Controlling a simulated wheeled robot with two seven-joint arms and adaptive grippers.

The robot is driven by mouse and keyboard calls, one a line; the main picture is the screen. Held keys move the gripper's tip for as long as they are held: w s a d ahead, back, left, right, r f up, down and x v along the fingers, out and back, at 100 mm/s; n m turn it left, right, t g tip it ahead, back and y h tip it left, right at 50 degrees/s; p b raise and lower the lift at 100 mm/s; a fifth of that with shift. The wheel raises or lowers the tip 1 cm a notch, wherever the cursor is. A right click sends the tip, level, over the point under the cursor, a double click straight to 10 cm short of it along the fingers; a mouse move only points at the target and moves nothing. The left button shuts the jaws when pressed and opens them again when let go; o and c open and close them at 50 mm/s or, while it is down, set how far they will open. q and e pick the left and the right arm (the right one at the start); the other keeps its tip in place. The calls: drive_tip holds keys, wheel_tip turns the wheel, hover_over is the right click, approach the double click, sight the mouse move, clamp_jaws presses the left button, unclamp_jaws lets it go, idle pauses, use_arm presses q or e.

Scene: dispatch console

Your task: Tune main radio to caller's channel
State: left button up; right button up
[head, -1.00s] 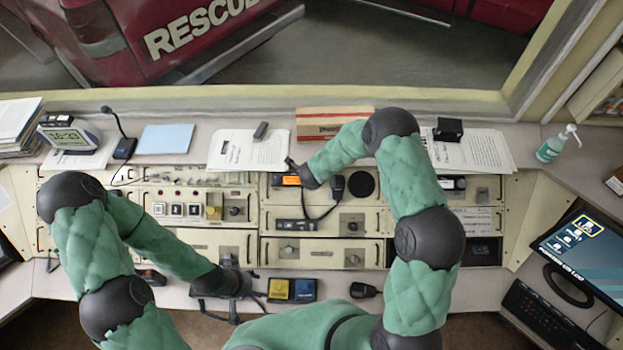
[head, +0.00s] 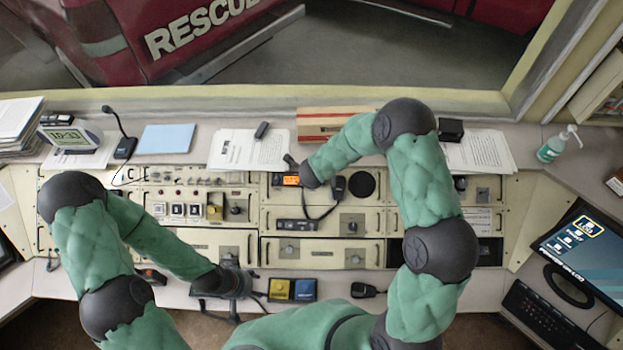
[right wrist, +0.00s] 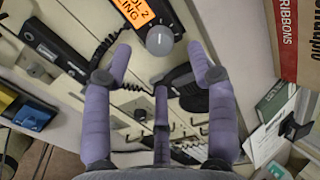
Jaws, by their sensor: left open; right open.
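The main radio's orange lit screen (head: 291,180) is on the upper middle of the console. In the right wrist view the screen (right wrist: 137,12) shows cut-off text ending in "OL 2" and "LING". A grey round knob (right wrist: 160,40) is beside it. My right gripper (right wrist: 160,64) is open, its fingers spread with the knob ahead between the tips; contact is not visible. In the head view the right hand is by the screen, its fingers mostly hidden. My left gripper (head: 232,284) is open and low over the console's front ledge, beside a yellow box (head: 279,290).
A corded black handset (head: 338,186) and a round speaker (head: 362,183) are right of the screen. A ribbons box (head: 333,121) and papers (head: 240,150) lie behind. A blue box (head: 304,290) and a black microphone (head: 364,290) lie on the front ledge.

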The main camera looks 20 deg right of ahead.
drive_tip(key=v, duration=0.6)
drive_tip(key=shift+r, duration=0.25)
drive_tip(key=shift+s, duration=0.15)
